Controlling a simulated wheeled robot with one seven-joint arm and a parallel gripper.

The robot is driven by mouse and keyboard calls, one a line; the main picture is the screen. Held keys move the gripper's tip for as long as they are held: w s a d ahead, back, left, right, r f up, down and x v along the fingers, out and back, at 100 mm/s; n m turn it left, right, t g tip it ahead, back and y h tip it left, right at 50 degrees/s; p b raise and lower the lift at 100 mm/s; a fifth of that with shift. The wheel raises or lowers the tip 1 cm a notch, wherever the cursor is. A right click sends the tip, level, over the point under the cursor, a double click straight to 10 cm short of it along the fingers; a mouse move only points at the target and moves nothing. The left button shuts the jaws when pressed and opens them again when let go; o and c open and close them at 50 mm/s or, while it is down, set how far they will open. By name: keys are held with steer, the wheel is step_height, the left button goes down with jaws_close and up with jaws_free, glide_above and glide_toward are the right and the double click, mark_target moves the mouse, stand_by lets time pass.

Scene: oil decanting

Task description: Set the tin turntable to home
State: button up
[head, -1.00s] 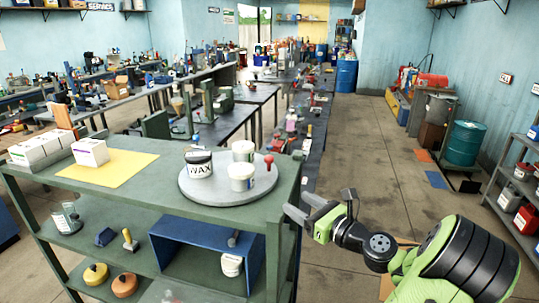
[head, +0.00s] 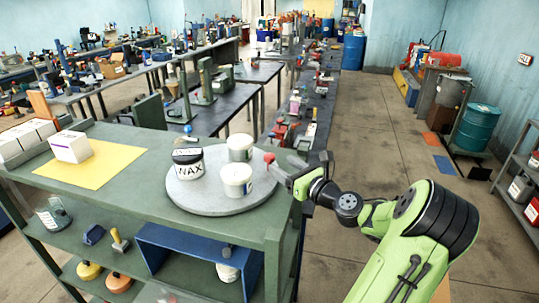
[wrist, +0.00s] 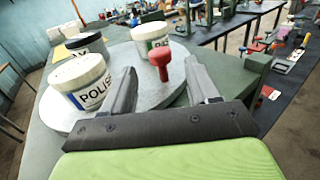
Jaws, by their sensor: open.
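The round grey turntable (head: 208,204) sits on the green bench top, with several tins on it. A WAX tin (head: 189,165) with a dark lid stands at its left, a white tin (head: 240,147) at the back and another white tin (head: 236,180) at the front. In the wrist view the near tin (wrist: 80,80) reads "POLIS". A red knob (head: 269,158) stands up at the turntable's right edge; it also shows in the wrist view (wrist: 161,66). My gripper (head: 285,170) is open at the turntable's right edge. The knob appears between or just beyond its fingertips; contact cannot be told.
A yellow sheet (head: 100,165) with a white box (head: 71,147) lies at the bench's left. White boxes (head: 22,137) stand at the far left edge. A blue open box (head: 185,255) is on the shelf below. Open floor lies to the right.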

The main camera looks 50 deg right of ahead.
mark_target(273, 159)
steer(key=w, duration=0.6)
steer(key=shift+w+d+r+p, duration=0.1)
steer(key=shift+w+d+p, duration=0.2)
steer(key=shift+p, duration=0.1)
steer(key=shift+w+d, duration=0.15)
steer(key=shift+w, duration=0.15)
steer(key=shift+c, duration=0.2)
steer(key=shift+s, duration=0.1)
jaws_close()
